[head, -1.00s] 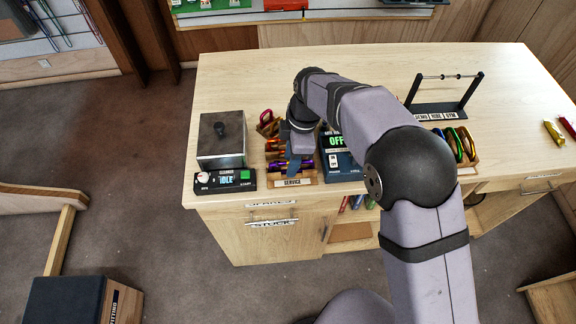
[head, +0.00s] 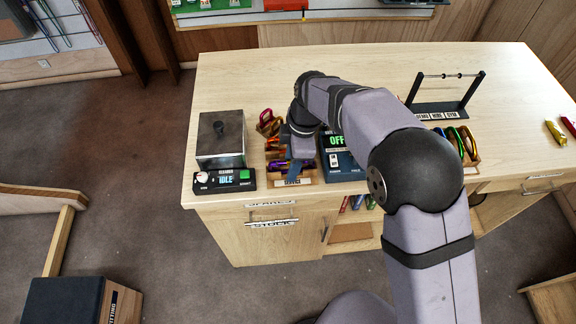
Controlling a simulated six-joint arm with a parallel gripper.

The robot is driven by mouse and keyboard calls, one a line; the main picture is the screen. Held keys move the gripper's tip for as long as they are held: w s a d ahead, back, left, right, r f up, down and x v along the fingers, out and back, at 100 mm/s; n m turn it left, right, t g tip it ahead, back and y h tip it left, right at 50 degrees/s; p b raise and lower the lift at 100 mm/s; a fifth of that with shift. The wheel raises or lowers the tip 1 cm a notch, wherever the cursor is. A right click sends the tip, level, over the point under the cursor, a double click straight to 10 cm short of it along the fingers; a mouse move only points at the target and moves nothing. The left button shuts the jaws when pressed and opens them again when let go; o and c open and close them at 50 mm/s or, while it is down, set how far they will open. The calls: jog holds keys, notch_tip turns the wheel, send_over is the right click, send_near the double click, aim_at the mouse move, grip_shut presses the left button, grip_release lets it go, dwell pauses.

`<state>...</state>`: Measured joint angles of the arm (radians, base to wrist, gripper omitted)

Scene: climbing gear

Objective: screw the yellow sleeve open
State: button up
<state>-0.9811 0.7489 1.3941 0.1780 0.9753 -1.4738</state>
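My gripper (head: 298,165) points down over the wooden service tray (head: 292,182) on the counter. The tray holds several coloured carabiners, with a purple one (head: 278,166) showing at the left of my gripper. My wrist hides part of the tray, and I cannot tell whether the fingers are open or shut. I cannot make out a yellow sleeve for certain; it may be hidden behind my gripper or too small to tell.
A metal cleaner box (head: 221,140) with an IDLE panel (head: 225,180) stands left of the tray. A dark device (head: 341,160) reading OFF stands right. A black rack (head: 441,105) and another carabiner tray (head: 462,150) are farther right. The counter's back is clear.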

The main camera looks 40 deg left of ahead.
jog(key=shift+f+b, duration=0.55)
jog(key=shift+f, duration=0.55)
jog(key=shift+w+a+p, duration=0.3)
jog(key=shift+w+a, duration=0.2)
jog(key=shift+r, duration=0.2)
jog(key=shift+a+r+p, duration=0.1)
jog(key=shift+r+p, duration=0.9)
jog(key=shift+r, duration=0.3)
jog(key=shift+s+d+b, duration=0.35)
jog(key=shift+s+d, duration=0.2)
jog(key=shift+s, duration=0.05)
